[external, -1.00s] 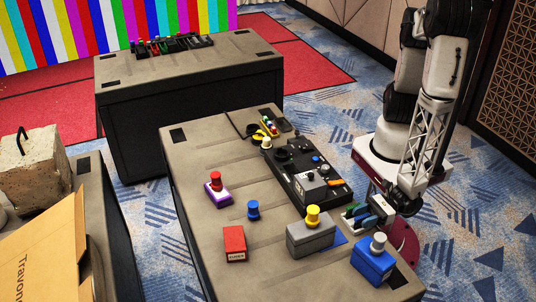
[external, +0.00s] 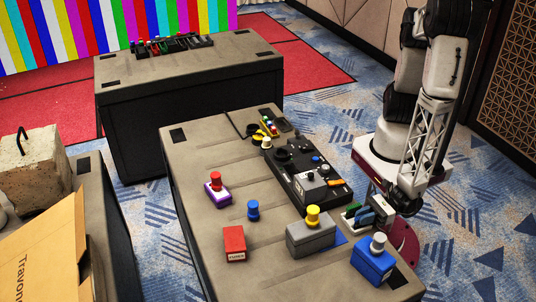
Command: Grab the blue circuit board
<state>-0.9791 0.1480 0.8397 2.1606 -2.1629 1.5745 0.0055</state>
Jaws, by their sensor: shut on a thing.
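My gripper (external: 376,210) is low at the right edge of the near table, pointing down. It is shut on a small upright blue board (external: 365,218), which looks like the blue circuit board. The fingers hide part of it. A green piece (external: 352,209) stands close beside it on the left. I cannot tell whether the blue board still touches what is under it.
A blue box with a white knob (external: 374,262) and a grey box with a yellow knob (external: 311,234) stand close in front. A black control panel (external: 329,198) lies behind. A red box (external: 234,243) stands left. The table's left part (external: 190,165) is mostly clear.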

